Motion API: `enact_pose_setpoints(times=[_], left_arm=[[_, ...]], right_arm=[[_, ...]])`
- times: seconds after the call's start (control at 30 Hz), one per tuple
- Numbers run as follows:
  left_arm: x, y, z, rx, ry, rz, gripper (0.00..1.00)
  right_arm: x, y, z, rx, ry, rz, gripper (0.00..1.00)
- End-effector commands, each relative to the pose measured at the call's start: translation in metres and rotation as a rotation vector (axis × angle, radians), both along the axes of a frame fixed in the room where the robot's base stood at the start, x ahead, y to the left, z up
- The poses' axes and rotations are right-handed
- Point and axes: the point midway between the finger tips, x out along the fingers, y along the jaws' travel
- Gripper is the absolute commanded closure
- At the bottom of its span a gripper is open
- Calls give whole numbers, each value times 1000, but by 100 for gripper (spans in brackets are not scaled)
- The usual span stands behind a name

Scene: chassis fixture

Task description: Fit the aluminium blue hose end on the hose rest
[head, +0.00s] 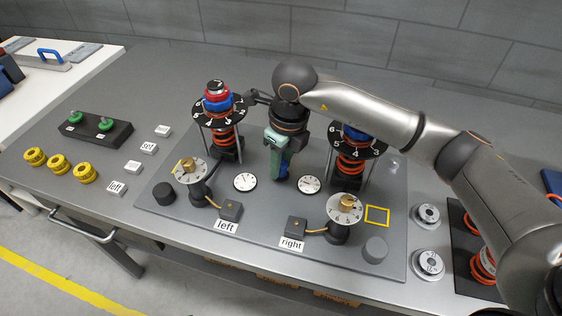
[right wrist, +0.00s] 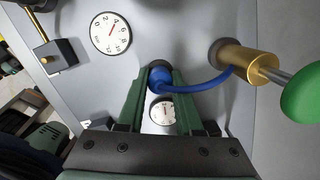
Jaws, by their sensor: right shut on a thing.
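My right gripper (head: 281,172) reaches down to the grey fixture plate (head: 255,220) between the two spring struts in the head view. In the right wrist view its green fingers (right wrist: 160,84) are closed around the blue hose end (right wrist: 160,77). The blue hose (right wrist: 205,86) curves from there to a brass cylinder (right wrist: 249,61). A dark round part shows just beyond the hose end; I cannot tell whether it is the hose rest or whether they touch. In the head view my gripper hides the hose end. My left gripper is not in view.
The left strut (head: 225,130) and right strut (head: 352,160) stand close on either side. Dials (head: 245,183) and small dark boxes (head: 296,228) sit at the front. A green knob (right wrist: 302,97) juts near the camera in the wrist view. Yellow rings (head: 60,163) lie at left.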

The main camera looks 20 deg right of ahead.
Motion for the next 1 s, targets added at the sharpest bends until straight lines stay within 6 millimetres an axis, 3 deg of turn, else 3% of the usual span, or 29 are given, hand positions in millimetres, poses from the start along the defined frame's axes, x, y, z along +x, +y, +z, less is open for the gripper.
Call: enact_pose_setpoints(times=[0.83, 0.87, 1.0], left_arm=[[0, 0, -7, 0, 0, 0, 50], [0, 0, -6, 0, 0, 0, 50], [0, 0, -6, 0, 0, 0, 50]], right_arm=[[0, 0, -3, 1, -1, 0, 100], [1, 0, -3, 1, -1, 0, 65], [0, 0, -2, 1, -1, -1, 49]])
